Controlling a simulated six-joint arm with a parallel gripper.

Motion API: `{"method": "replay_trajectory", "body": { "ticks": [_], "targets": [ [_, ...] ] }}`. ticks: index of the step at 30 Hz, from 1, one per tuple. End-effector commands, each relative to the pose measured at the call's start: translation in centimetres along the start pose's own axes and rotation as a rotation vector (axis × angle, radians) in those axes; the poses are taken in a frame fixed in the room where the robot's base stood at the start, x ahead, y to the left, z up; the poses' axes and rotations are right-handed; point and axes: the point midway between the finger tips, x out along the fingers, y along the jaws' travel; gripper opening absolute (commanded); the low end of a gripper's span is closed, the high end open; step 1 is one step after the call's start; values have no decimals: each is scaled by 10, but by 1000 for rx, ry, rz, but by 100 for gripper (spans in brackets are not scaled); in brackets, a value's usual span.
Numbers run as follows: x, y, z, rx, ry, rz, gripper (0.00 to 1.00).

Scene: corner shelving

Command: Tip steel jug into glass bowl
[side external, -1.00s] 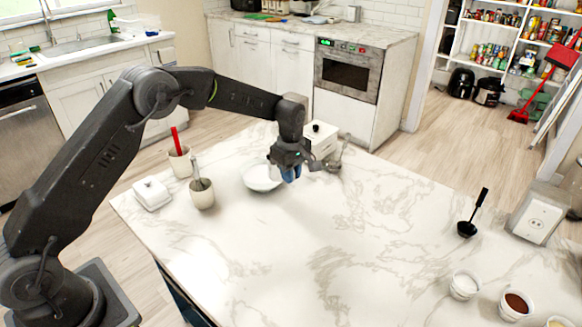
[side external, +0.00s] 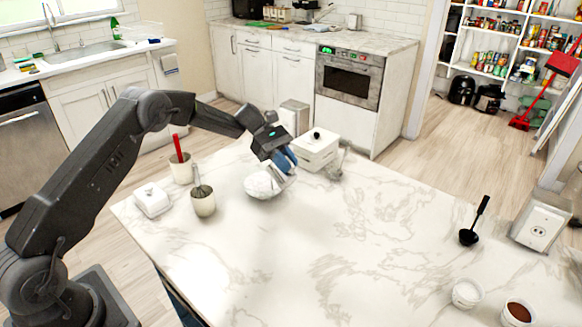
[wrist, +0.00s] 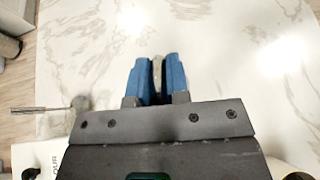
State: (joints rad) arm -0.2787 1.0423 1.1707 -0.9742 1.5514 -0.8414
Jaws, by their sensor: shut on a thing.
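My gripper (side external: 285,160) with blue fingers is tilted down to the left above the bowl (side external: 254,189), which looks whitish and sits on the marble counter. The fingers are closed on a narrow greyish part, seen between them in the wrist view (wrist: 157,76); it appears to belong to the steel jug. A small pale silvery shape, likely the jug (side external: 279,177), shows just below the fingers at the bowl's right rim. It appears tipped, but most of it is hidden. I cannot tell whether it touches the bowl or whether anything flows out.
A white lidded box (side external: 318,153) stands close behind right of the gripper. Left of the bowl are a crock with a whisk (side external: 203,203), a crock with a red utensil (side external: 181,172) and a white butter dish (side external: 152,200).

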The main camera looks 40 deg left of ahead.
Motion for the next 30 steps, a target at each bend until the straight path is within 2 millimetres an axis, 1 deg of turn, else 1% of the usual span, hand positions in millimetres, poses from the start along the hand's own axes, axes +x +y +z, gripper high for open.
{"method": "replay_trajectory", "body": {
  "ticks": [6,14,18,24,30],
  "targets": [
    [-12,0,-10,-1,-217,2,0],
    [-23,0,-23,-1,-424,1,0],
    [-30,0,-26,-2,-526,0,0],
    [-39,0,-26,-3,-622,5,0],
    [-42,0,-26,-2,-654,8,0]
  ]
}}
